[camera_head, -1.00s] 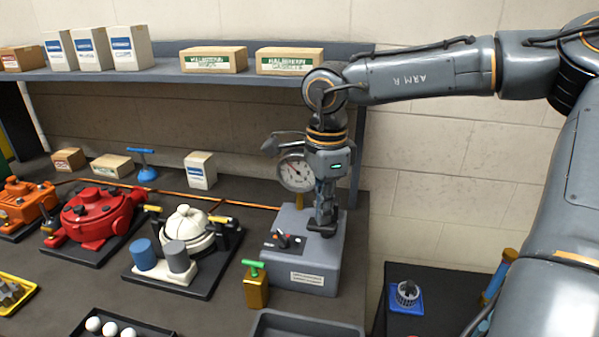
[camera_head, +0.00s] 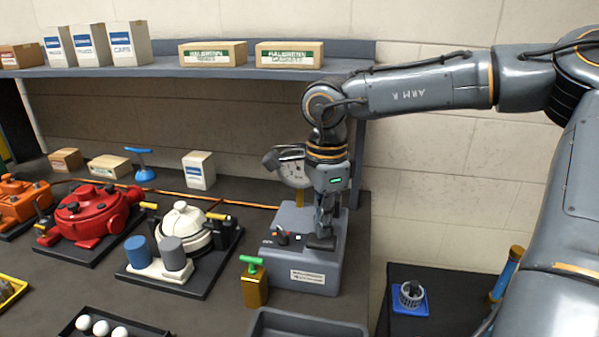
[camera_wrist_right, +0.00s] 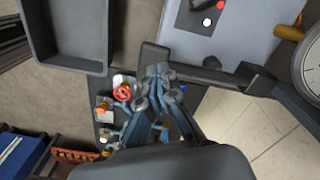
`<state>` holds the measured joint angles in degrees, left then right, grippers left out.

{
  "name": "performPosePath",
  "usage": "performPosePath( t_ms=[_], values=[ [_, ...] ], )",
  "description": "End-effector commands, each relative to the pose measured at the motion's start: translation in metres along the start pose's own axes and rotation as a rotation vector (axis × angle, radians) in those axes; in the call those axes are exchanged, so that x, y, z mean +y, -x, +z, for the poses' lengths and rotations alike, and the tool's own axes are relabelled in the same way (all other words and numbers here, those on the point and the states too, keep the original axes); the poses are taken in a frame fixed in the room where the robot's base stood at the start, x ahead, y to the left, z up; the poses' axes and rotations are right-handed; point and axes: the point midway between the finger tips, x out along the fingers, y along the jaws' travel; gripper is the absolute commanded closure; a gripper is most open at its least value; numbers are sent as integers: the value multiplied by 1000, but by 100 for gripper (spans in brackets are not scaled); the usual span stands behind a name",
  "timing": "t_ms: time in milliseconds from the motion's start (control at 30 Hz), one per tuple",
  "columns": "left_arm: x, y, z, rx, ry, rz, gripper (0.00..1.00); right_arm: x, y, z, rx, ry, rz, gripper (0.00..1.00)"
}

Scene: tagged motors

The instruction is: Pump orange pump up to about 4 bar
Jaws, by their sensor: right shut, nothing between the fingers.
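The orange pump (camera_head: 14,202) stands at the far left of the bench, cut off by the picture edge. A grey box (camera_head: 335,270) with a red button (camera_wrist_right: 221,5) and a white button (camera_wrist_right: 206,22) stands at the right end. A round white gauge (camera_head: 294,174) rises behind it, partly covered by my arm; I cannot read its value. My right gripper (camera_head: 322,232) points down over the box, shut and empty. A dark bar (camera_wrist_right: 205,75) lies at its fingertips (camera_wrist_right: 158,85); I cannot tell whether they touch. My left gripper is not in view.
A red pump (camera_head: 90,215) and a white pump (camera_head: 184,225) stand left of the box. A brass block with a green handle (camera_head: 254,283) stands before it. A grey tray (camera_head: 300,325) lies in front. A shelf with boxes (camera_head: 213,54) runs above.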

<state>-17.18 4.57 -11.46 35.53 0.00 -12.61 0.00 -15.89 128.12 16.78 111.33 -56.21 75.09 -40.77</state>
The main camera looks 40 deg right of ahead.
Motion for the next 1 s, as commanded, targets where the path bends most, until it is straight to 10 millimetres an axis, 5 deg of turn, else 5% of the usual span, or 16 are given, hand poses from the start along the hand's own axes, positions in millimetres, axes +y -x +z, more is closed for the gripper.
performPosePath(
  t_ms=[267,800,1000],
  values=[
    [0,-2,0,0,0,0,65,0,-3,-1,2,-1,0,100],
    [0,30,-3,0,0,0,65,0,43,0,0,0,0,100],
    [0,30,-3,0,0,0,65,0,44,0,0,0,1,100]
  ],
)
